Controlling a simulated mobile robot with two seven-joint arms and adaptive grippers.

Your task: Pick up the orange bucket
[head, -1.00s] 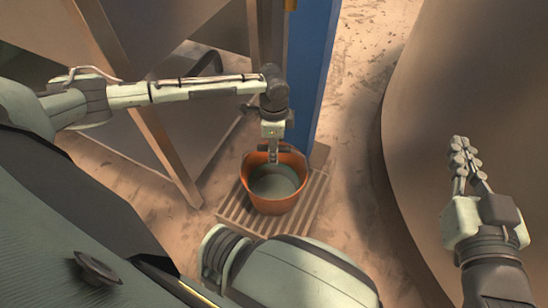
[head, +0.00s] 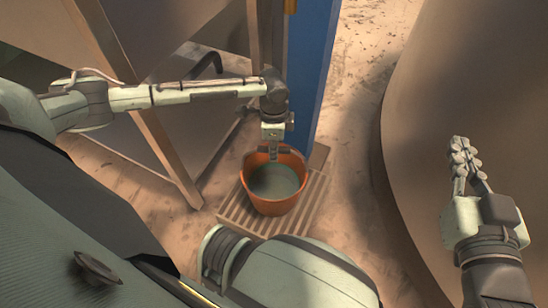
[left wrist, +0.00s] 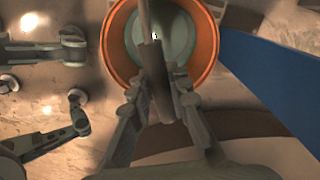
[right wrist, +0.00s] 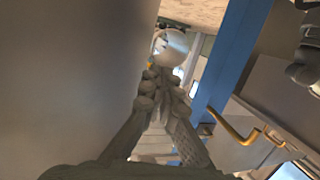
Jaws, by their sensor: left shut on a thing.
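The orange bucket (head: 270,207) is upright, over a slatted wooden pallet at the foot of the blue post, with a grey interior. I cannot tell whether its base touches the pallet. My left gripper (head: 273,153) is above the bucket's far rim. In the left wrist view, the orange rim (left wrist: 113,47) is ahead of my left gripper (left wrist: 158,98). Its fingers are shut on the bucket's grey handle (left wrist: 153,62), which stands up across the opening. My right gripper (head: 464,150) is far to the right, fingertips together and empty; its fingers also show in the right wrist view (right wrist: 163,85).
The pallet (head: 232,213) lies on sandy ground. The blue post (head: 312,75) rises just behind the bucket. Brown framed panels stand to the left, and a large curved brown wall (head: 450,80) stands to the right. Bare ground (head: 350,175) lies between the bucket and that wall.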

